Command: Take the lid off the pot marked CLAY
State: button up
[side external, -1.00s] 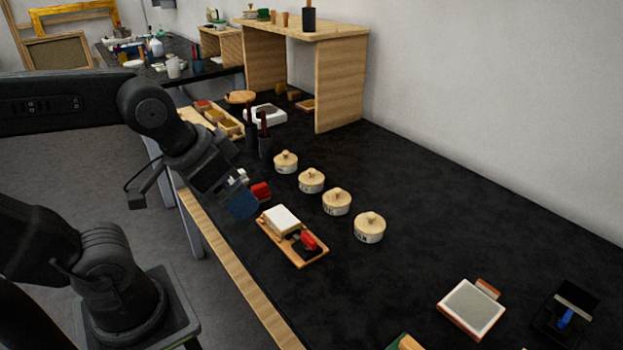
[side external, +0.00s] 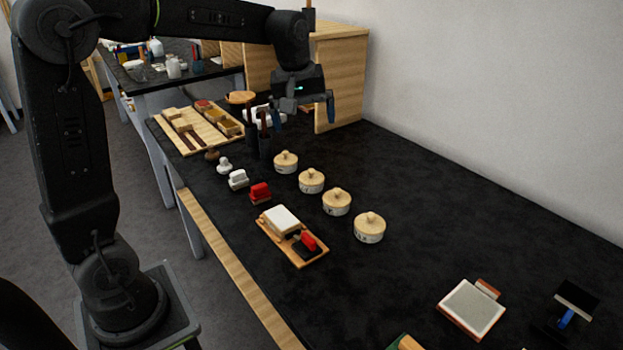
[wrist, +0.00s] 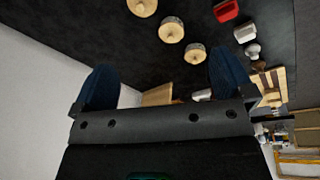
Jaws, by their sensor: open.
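Several round white pots with pale wooden knobbed lids stand in a diagonal row on the dark bench. In the side view they run from the far pot (side external: 286,163) through two middle pots (side external: 311,181) (side external: 337,202) to the near pot (side external: 369,228). All are lidded. Their dark markings are too small to read, so I cannot tell which says CLAY. My gripper (side external: 304,112) is open and empty, raised above the bench beyond the far pot. The wrist view shows its blue fingers (wrist: 162,60) apart, with three lidded pots (wrist: 143,7) (wrist: 171,29) (wrist: 195,53) beyond.
A wooden board (side external: 280,250) with a white block and a red item lies left of the pots. A red block (side external: 260,193) and small white pieces (side external: 238,179) sit nearby. Dark holders with tools (side external: 264,147) stand near the far pot.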

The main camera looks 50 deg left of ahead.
jog(key=w+a+f+n+g, duration=0.1)
jog(key=w+a+f+n, duration=0.3)
jog(key=w+a, duration=0.15)
jog(key=n+g, duration=0.1)
jog(key=n, duration=0.3)
send_over(311, 170)
notch_tip(311, 170, down, 6)
jog(key=shift+h, duration=0.3)
notch_tip(311, 170, down, 8)
jog(key=shift+d+f, duration=0.1)
jog(key=shift+d, duration=0.05)
jog(key=shift+w+f, duration=0.1)
jog(key=shift+f, duration=2.7)
jog(key=shift+c, duration=0.4)
jog(key=c, duration=0.8)
jog(key=shift+r, duration=0.15)
